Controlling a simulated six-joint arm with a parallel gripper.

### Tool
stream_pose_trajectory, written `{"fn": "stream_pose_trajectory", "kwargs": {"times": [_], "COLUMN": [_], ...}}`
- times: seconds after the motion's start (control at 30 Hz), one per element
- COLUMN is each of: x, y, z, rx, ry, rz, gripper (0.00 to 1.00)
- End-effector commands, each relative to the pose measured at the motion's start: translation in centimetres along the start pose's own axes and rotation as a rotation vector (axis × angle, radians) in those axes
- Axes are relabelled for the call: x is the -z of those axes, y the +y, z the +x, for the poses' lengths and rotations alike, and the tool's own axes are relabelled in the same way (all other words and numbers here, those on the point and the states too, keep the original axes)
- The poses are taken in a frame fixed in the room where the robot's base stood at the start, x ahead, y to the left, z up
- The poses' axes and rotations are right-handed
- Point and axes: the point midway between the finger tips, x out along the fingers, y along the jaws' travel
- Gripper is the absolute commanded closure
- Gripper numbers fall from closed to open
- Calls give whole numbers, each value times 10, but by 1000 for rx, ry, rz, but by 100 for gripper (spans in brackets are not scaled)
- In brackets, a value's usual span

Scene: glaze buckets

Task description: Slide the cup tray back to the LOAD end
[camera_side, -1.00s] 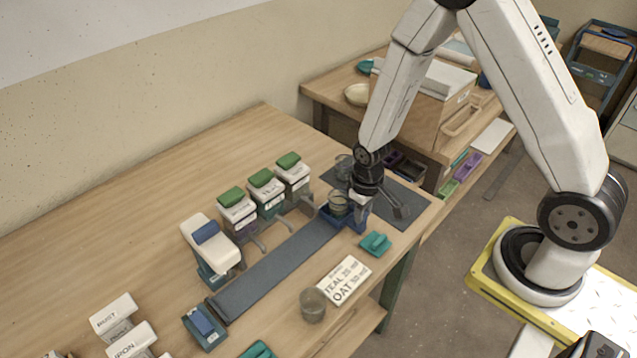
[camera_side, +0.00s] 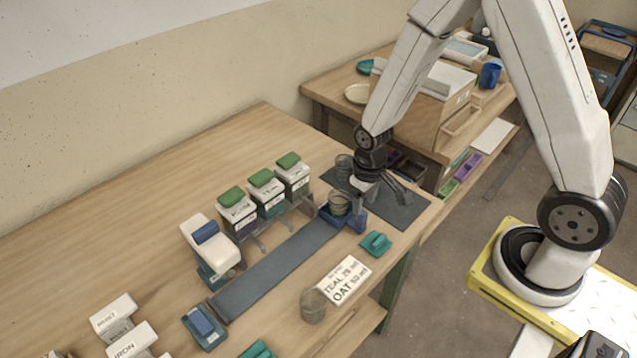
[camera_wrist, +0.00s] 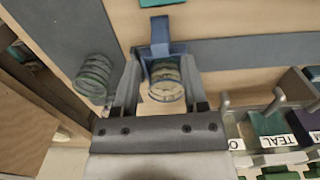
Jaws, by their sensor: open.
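The blue cup tray (camera_side: 356,222) sits at the far right end of the dark rail (camera_side: 275,268), with a clear cup (camera_side: 339,205) standing in it. My gripper (camera_side: 382,192) is open just behind and above the tray. In the wrist view, the blue tray (camera_wrist: 151,49) and its cup (camera_wrist: 165,82) appear between the two spread fingers of my gripper (camera_wrist: 160,66). Whether a finger touches the tray cannot be told. No LOAD marking is readable.
Three green-lidded dispensers (camera_side: 266,190) with taps line the rail's back side. A white machine (camera_side: 210,248) stands near its left end. A card (camera_side: 344,280), a teal block (camera_side: 375,243) and a loose cup (camera_side: 312,305) lie in front. Clear cups (camera_wrist: 93,78) stand on the dark mat (camera_side: 400,208).

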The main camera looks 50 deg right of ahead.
Motion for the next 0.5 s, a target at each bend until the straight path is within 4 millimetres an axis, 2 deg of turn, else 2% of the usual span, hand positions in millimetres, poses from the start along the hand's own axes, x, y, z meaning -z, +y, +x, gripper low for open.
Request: {"fn": "stream_pose_trajectory", "kwargs": {"times": [0.3,0.5], "x": [0,0], "y": [0,0], "z": [-27,-33], "rx": [0,0], "ry": [2,0], "rz": [0,0], "gripper": [44,44]}}
